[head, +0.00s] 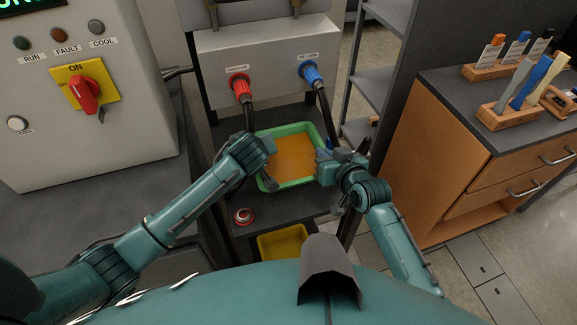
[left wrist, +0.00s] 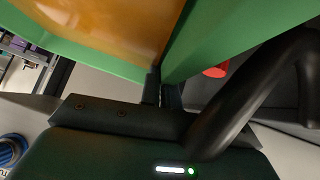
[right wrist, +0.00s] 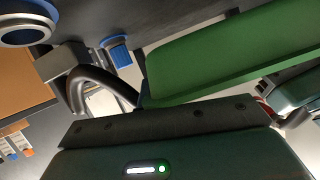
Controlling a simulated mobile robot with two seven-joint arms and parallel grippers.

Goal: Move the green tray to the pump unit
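The green tray (head: 311,129), with an orange-brown inside, is at the centre of the head view, over a dark shelf and in front of the grey pump unit (head: 262,58). I cannot tell whether it rests on the shelf. My left gripper (head: 268,178) is at its left wall; in the left wrist view its fingers (left wrist: 161,90) are close together on the green wall (left wrist: 215,50). My right gripper (head: 325,163) is at its right side; in the right wrist view the green wall (right wrist: 220,60) meets its fingers, which are mostly hidden.
A red connector (head: 239,86) and a blue connector (head: 310,73) with black hoses hang from the pump unit near the tray. A red button (head: 243,216) is on the shelf and a yellow bin (head: 284,243) is below. A wooden cabinet (head: 433,150) stands at right, a control box (head: 100,130) at left.

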